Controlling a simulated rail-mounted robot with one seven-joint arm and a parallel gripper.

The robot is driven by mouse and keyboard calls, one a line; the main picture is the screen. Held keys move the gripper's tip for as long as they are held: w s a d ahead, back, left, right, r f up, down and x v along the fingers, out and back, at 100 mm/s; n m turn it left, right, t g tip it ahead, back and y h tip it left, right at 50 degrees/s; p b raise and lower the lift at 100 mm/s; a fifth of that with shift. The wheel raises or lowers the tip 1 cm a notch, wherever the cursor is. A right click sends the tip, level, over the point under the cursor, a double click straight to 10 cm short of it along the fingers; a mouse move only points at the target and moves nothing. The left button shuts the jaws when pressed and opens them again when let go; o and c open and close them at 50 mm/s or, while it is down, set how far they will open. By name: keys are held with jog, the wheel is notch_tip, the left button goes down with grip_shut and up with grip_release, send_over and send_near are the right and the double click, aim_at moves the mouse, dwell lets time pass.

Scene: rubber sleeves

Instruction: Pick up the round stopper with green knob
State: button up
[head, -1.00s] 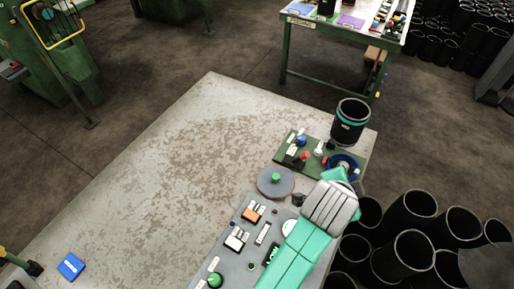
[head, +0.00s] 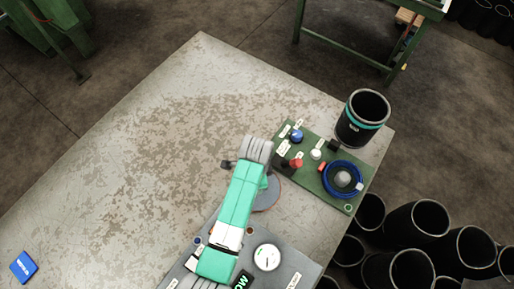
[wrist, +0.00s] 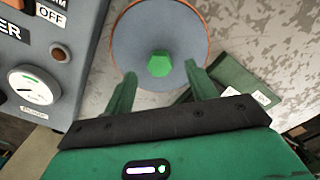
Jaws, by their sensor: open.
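The round stopper is a grey disc with a thin orange rim (wrist: 190,30) and a green faceted knob (wrist: 159,64) at its centre. It lies flat on the table in the wrist view. In the head view only part of the disc (head: 268,194) shows; my arm hides the knob. My gripper (wrist: 160,74) is open and empty. In the wrist view its two green fingers point toward the disc, one on each side of the knob in the picture. I cannot tell the height between fingertips and knob.
A grey control panel (head: 292,264) with a gauge (head: 267,257) stands close beside the stopper. A green board (head: 318,177) with knobs and a blue ring (head: 344,180) lies right of it. A black sleeve (head: 361,118) stands behind. The left tabletop (head: 130,150) is mostly clear.

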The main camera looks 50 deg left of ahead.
notch_tip(320, 180, down, 5)
jog(key=shift+d+r+b, duration=0.1)
jog(key=shift+b, duration=0.3)
jog(key=shift+w, duration=0.1)
jog(key=c, duration=1.2)
notch_tip(320, 180, up, 10)
jog(key=shift+p, duration=0.9)
